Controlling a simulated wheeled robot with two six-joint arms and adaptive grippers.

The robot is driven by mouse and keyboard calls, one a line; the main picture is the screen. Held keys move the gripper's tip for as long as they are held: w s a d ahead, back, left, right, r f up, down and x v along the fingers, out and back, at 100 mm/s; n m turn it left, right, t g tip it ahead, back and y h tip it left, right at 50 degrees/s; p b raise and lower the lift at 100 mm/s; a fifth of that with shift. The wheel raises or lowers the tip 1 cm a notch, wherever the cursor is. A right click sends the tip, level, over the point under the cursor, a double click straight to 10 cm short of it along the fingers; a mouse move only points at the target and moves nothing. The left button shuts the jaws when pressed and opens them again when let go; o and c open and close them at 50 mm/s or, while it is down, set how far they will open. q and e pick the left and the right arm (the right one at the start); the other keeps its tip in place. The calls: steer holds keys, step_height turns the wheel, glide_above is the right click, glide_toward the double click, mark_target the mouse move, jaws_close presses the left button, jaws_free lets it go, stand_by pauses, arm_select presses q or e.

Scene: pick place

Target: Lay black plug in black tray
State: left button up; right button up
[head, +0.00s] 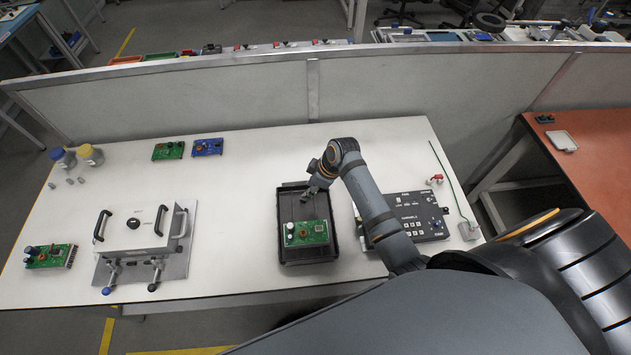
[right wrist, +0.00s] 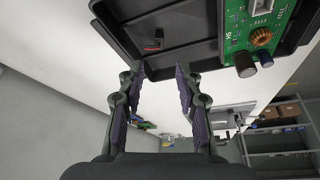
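The black tray (head: 281,232) stands on the white table and holds a green circuit board (head: 306,233) in its near half. The tray (right wrist: 190,32) and the board (right wrist: 262,28) also show in the right wrist view. A small dark piece with a red part (right wrist: 154,44), which looks like the black plug, lies on the tray floor beside the board. My right gripper (head: 307,193) is over the tray's far part. In the right wrist view its fingers (right wrist: 160,74) are apart with nothing between them, close to the tray wall. My left gripper is out of view.
A black control box (head: 424,218) stands right of the tray, partly behind my right arm. A red-and-white part (head: 436,179) lies beyond it. A white fixture with handles (head: 133,228) stands left. Boards (head: 168,151) and bottles (head: 90,154) lie farther off. The table between fixture and tray is clear.

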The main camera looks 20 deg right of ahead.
steer(key=v, duration=0.5)
steer(key=shift+d+r, duration=0.1)
steer(key=shift+r, duration=0.1)
